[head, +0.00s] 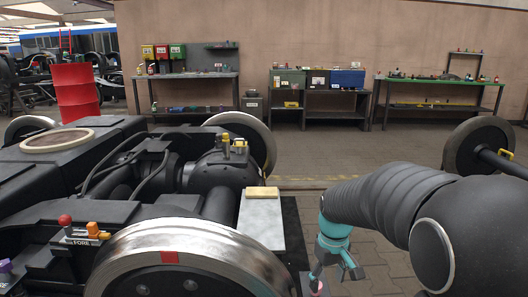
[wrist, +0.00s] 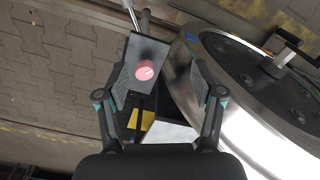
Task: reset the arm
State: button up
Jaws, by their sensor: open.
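My gripper (head: 331,274) hangs at the end of my arm, low beside the right side of the near bogie wheel (head: 190,262). In the wrist view my gripper (wrist: 158,80) has its two fingers spread apart with nothing held between them. Beyond the fingers is a pink round knob-like piece (wrist: 147,70) on a dark plate (wrist: 148,50). The pink piece also shows partly at the lower edge of the head view (head: 319,287). I cannot tell how far the fingertips are from it.
The bogie (head: 110,205) fills the left. A pale plate (head: 262,222) bears a tan block (head: 262,192). The wheel rim (wrist: 232,110) lies close to the right finger in the wrist view. A loose wheelset (head: 478,147) stands at right. Paved floor (head: 385,272) is open; workbenches line the wall.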

jog(key=s+r+m+t, duration=0.2)
jog(key=s+r, duration=0.3)
jog(key=s, duration=0.5)
jog(key=s+r+m+t, duration=0.2)
jog(key=s+r, duration=0.3)
jog(key=s, duration=0.6)
jog(key=shift+s+t, duration=0.15)
jog(key=shift+t, duration=0.55)
